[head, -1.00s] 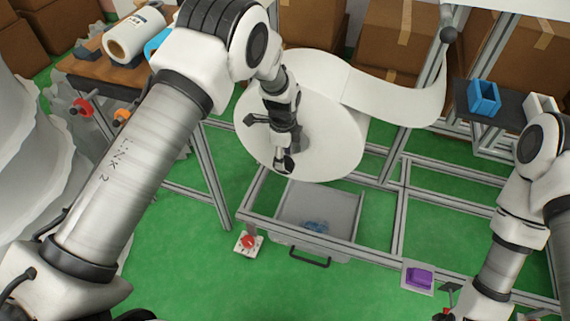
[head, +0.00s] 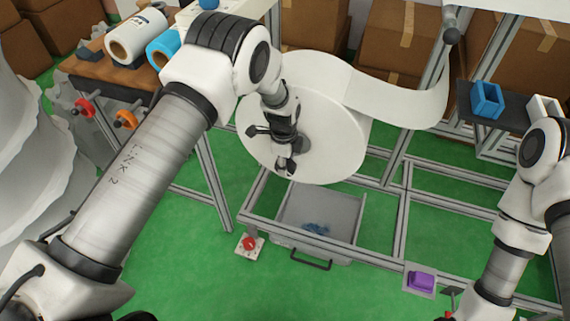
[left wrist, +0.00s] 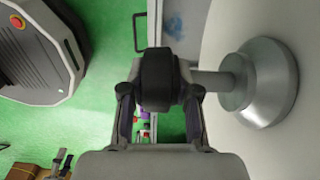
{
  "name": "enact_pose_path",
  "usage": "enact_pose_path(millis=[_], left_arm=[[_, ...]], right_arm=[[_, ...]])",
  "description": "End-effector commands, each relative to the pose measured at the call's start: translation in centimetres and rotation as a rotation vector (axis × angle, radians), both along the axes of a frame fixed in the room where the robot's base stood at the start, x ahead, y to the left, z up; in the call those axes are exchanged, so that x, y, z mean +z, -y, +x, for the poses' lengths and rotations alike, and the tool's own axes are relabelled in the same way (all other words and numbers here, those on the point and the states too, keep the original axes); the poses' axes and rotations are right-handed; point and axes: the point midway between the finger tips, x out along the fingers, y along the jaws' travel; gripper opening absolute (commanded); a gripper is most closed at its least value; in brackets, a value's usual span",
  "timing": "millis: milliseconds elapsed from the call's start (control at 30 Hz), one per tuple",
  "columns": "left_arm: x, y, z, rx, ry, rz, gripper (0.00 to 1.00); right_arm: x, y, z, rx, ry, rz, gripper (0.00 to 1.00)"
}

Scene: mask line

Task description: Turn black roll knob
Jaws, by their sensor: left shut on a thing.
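The black roll knob (left wrist: 158,80) sits between my left gripper's fingers in the left wrist view. A grey shaft and round metal hub (left wrist: 265,82) join it to the face of the large white roll. In the head view the white roll (head: 335,120) stands upright in the metal frame. My left gripper (head: 286,164) is at the front of the roll's centre, shut on the knob. The gripper mostly hides the knob in this view. My right arm shows at the right, but its gripper is out of view.
A grey bin (head: 325,205) sits below the roll. White and blue rolls (head: 166,48) lie on the table at the left. Green floor is clear in front.

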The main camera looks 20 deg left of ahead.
Motion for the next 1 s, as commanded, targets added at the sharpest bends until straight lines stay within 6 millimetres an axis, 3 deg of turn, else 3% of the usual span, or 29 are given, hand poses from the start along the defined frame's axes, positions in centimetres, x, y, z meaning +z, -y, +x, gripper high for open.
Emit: enact_pose_path(millis=[300,467,667,1000], left_arm=[[-0.3,-0.2,-0.5,0.005,-0.019,-0.144,0.0],[-0.8,-0.3,-0.4,0.006,-0.023,-0.275,0.0],[-1.5,-0.3,-0.4,0.005,-0.026,-0.464,0.0],[-2.0,-0.4,-0.4,0.001,-0.036,-0.787,0.0]], right_arm=[[0.4,0.0,0.0,0.0,0.0,0.0,0.53],[-0.6,0.0,0.0,0.0,0.0,0.0,0.53],[-4.0,0.0,0.0,0.0,0.0,0.0,0.53],[-11.7,0.0,0.0,0.0,0.0,0.0,0.53]])
